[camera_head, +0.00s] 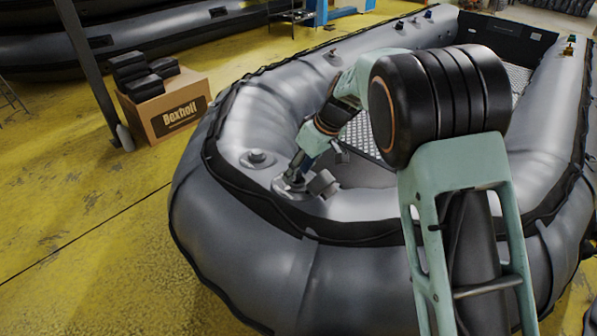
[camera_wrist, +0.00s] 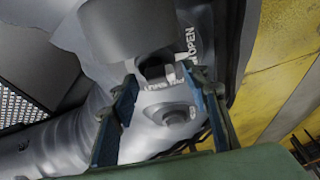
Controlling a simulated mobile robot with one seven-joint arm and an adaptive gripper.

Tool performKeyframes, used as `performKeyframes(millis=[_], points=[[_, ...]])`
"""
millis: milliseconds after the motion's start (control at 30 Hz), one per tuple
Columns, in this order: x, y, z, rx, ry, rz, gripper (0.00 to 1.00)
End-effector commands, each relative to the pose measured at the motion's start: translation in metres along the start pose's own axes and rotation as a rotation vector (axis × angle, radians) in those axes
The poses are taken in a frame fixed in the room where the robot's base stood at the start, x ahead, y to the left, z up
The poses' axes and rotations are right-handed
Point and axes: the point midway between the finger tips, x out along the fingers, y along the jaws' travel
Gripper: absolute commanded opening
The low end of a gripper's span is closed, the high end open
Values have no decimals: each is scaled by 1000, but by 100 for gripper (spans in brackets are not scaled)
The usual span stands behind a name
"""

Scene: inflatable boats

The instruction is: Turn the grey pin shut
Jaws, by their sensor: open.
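The grey pin (camera_wrist: 155,71) is a small blocky piece in the wrist view, at the upper middle, in a round valve on the boat's tube. Light lettering reading "OPEN" is printed beside it. My gripper (camera_wrist: 160,74) has its two blue fingers apart, one on each side of the pin. I cannot tell whether either finger touches it. In the head view my gripper (camera_head: 290,181) reaches down to the valve plate (camera_head: 297,193) on the bow tube; the pin is hard to make out there. A grey cap (camera_head: 323,184) sits tilted just right of it.
A second round valve (camera_head: 257,158) stands on the tube to the left; it also shows in the wrist view (camera_wrist: 176,115). The grey inflatable boat (camera_head: 255,115) fills the middle. A cardboard box (camera_head: 176,112) with black blocks stands left on the yellow floor.

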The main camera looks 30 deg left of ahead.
Motion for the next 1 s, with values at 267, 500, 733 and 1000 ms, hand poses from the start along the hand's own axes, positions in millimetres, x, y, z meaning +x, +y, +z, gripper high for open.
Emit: performKeyframes(millis=[267, 500, 733, 1000], points=[[0, 0, 0, 0, 0, 0, 32], [0, 0, 0, 0, 0, 0, 5], [-1, 0, -1, 8, 1, 4, 1], [-3, -2, -2, 103, 0, 42, 1]])
